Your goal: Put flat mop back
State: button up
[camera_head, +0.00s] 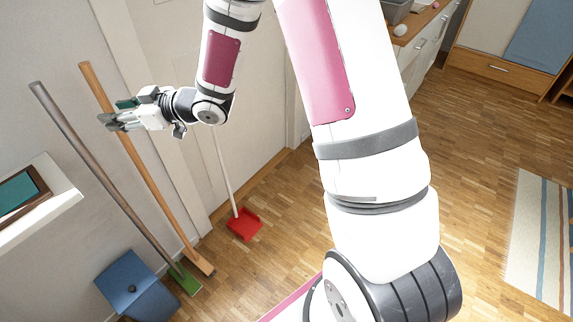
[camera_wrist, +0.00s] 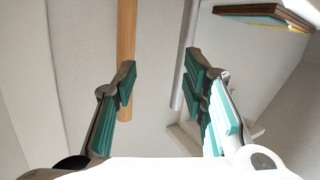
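Two long-handled tools lean against the wall at the left. One has a grey handle (camera_head: 91,159) and a green flat head (camera_head: 184,281) on the floor; it looks like the flat mop. The other has a wooden handle (camera_head: 150,186) and a brown head (camera_head: 203,264). My gripper (camera_head: 112,114) is open, at the upper part of the wooden handle, and hides a piece of it. In the wrist view, the wooden handle (camera_wrist: 126,40) runs behind the left fingertip. The grey handle (camera_wrist: 186,50) runs behind the right fingertip. Nothing is held in my gripper (camera_wrist: 160,72).
A blue box-like object (camera_head: 130,283) stands by the tool heads. A red dustpan (camera_head: 245,224) with a pale handle stands near the door. A white ledge (camera_head: 55,208) with a dark-framed item juts out at left. A striped rug (camera_head: 540,245) lies at right on open floor.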

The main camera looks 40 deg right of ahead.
jog(key=s+d+r+m+g+h, duration=0.1)
jog(key=s+d+r+m+h, duration=0.25)
jog(key=s+d+h, duration=0.35)
jog(key=s+d+r+m+g+h, duration=0.25)
jog(key=s+d+r+h, duration=0.25)
jog(key=s+d, duration=0.4)
jog(key=s+m+g+y, duration=0.1)
jog(key=s+m+g, duration=0.3)
jog(key=s, duration=2.2)
jog(key=shift+s+a+f+g, duration=0.15)
jog(key=shift+s+f+g, duration=0.25)
jog(key=shift+g, duration=0.45)
notch_tip(320, 180, up, 9)
jog(key=t+p, duration=0.1)
jog(key=p, duration=0.6)
jog(key=shift+t, duration=0.4)
jog(key=shift+f, duration=0.1)
